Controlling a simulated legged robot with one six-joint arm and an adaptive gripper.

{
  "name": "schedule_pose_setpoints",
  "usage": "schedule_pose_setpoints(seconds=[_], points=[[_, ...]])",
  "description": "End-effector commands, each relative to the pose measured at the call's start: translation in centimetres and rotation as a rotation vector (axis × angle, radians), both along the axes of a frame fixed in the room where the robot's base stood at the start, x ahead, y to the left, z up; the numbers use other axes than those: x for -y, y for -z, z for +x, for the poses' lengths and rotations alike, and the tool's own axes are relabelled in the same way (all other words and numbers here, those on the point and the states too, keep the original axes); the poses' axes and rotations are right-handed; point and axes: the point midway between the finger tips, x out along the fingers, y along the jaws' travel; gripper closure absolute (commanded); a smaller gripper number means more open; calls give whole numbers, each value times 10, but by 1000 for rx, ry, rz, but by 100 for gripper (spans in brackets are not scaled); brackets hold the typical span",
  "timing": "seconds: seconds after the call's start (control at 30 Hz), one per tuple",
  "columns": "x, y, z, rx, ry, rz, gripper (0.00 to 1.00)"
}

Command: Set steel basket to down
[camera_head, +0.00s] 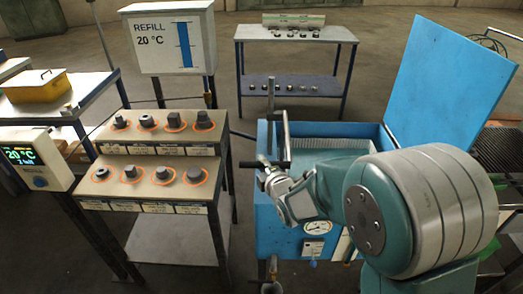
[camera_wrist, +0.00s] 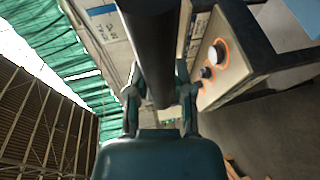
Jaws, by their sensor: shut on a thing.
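The blue tank (camera_head: 263,215) stands right of centre in the head view with its lid (camera_head: 450,75) open. A pale ribbed or mesh surface (camera_head: 335,143), perhaps the steel basket, shows inside the opening; its height is hard to tell. A dark upright bar with a crosswise handle (camera_head: 285,140) rises at the tank's left side. My gripper (camera_head: 270,178) is at the lower end of this handle. In the wrist view my gripper (camera_wrist: 160,95) is shut on a thick dark bar (camera_wrist: 152,40). My arm hides part of the tank's front and right.
A two-step stand (camera_head: 150,172) with several metal pieces in orange rings is close on the left. A REFILL sign (camera_head: 170,40) and a temperature display (camera_head: 30,160) stand there too. A rear table (camera_head: 295,35) holds small parts. Open floor lies between.

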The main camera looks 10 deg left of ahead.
Motion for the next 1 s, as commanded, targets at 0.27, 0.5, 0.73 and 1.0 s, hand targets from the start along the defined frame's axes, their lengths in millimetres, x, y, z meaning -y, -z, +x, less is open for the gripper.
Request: schedule_pose_setpoints(seconds=[0.27,0.5,0.73,1.0], points=[[5,88,-2,-22,7,-12,100],[6,139,-2,-20,7,-10,100],[6,167,-2,-18,8,-9,100],[7,176,-2,-20,10,-10,100]])
